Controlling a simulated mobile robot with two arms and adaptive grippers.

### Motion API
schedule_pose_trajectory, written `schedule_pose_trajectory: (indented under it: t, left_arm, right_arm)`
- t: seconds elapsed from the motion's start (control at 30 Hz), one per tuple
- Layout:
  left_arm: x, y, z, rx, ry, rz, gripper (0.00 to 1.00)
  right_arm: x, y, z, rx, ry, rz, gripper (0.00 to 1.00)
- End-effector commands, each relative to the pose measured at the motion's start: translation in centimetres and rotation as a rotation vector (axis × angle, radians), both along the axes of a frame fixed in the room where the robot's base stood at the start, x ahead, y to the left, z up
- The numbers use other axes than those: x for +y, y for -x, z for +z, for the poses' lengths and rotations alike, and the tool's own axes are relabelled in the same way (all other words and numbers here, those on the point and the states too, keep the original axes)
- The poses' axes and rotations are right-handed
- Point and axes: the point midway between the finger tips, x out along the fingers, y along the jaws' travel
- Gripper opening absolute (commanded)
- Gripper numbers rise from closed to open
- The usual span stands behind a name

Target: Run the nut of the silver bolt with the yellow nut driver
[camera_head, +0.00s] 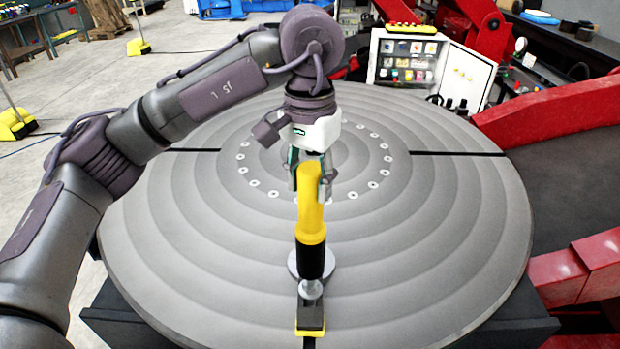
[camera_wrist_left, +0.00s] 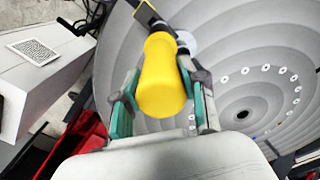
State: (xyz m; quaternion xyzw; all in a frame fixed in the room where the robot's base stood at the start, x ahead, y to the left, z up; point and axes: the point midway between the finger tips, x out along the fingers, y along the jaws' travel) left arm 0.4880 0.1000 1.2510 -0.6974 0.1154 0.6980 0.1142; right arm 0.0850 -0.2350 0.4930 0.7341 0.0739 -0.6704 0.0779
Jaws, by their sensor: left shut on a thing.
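The yellow nut driver (camera_head: 311,218) stands roughly upright over the near part of the round grey table, with a black lower section. My left gripper (camera_head: 308,178) is shut on the top of its yellow handle, which also shows between the fingers in the left wrist view (camera_wrist_left: 160,85). Below the driver's black section is a silver rounded part (camera_head: 311,289), perhaps the silver bolt's end; the nut is hidden and I cannot tell whether the driver is seated on it. My right gripper is not in view.
A black clamp block with a yellow end (camera_head: 310,318) lies at the near edge of the round grey table (camera_head: 180,255). A silver disc (camera_head: 296,264) sits just behind the driver. Red machine arms (camera_head: 565,120) flank the right. The rest of the tabletop is clear.

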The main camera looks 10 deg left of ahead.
Motion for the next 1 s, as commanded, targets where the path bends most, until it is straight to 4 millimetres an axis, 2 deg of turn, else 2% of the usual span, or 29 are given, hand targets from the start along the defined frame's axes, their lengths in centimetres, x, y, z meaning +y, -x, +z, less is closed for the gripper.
schedule_pose_trajectory:
  t: [0.17, 0.53, 1.0]
  left_arm:
    - [-0.03, -0.03, 0.03, -0.004, 0.002, -0.094, 0.01]
    - [-0.05, -0.02, 0.12, -0.004, 0.002, -0.49, 0.01]
    - [-0.03, -0.01, 0.15, -0.004, 0.002, -0.522, 0.01]
  right_arm:
    - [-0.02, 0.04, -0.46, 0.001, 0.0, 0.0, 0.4]
    - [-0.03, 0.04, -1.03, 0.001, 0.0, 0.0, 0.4]
    - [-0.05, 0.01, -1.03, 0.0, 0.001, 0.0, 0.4]
